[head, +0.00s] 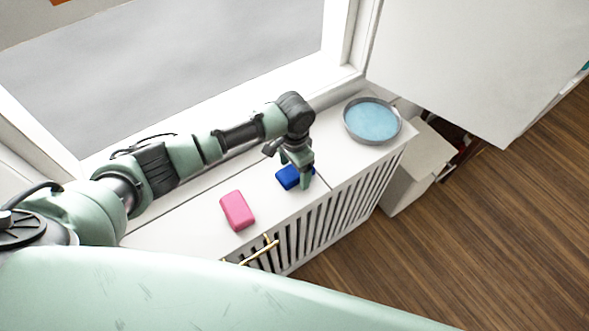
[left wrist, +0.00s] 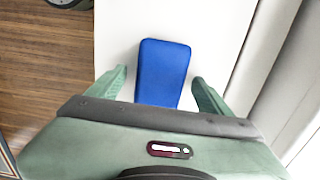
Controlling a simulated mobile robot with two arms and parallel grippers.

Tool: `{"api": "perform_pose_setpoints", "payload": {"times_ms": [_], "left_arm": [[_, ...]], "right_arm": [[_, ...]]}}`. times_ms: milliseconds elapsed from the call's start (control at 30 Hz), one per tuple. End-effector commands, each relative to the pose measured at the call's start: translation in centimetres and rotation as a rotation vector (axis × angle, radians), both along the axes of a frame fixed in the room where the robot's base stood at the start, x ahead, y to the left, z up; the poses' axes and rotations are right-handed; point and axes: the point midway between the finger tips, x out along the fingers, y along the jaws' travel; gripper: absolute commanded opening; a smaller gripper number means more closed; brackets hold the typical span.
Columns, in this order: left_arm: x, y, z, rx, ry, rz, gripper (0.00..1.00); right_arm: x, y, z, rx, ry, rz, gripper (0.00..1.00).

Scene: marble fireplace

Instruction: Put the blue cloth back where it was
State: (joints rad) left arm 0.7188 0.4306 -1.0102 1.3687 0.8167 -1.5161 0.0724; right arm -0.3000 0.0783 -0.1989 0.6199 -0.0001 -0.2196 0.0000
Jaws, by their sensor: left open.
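The blue cloth (head: 288,178) is a folded block lying on the white slatted cabinet (head: 180,222) below the window. My left gripper (head: 300,178) is above it, pointing down, and partly hides it in the head view. In the left wrist view, the blue cloth (left wrist: 162,72) lies between the two green fingers of my left gripper (left wrist: 160,85). The fingers are open, with a gap on each side of the cloth. My right gripper is in neither view.
A pink block (head: 237,210) lies on the cabinet to the left of the cloth. A round grey basin with blue contents (head: 371,120) stands at the cabinet's right end. A white box (head: 417,165) stands beyond that end. The window frame runs behind the cabinet.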

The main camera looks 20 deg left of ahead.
Motion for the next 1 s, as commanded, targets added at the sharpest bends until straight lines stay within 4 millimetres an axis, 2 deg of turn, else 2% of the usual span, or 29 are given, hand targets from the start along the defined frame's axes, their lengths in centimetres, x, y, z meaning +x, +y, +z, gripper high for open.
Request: {"api": "perform_pose_setpoints", "payload": {"times_ms": [500,700,1000], "left_arm": [[0.2,0.0,9.8,-0.002,-0.004,0.000,0.80],[0.1,0.0,11.7,-0.001,-0.002,0.000,0.80],[0.1,0.0,11.9,-0.001,0.000,0.001,0.80]], "right_arm": [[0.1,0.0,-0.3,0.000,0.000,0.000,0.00],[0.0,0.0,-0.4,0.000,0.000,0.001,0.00],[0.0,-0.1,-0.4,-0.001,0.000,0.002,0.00]]}}
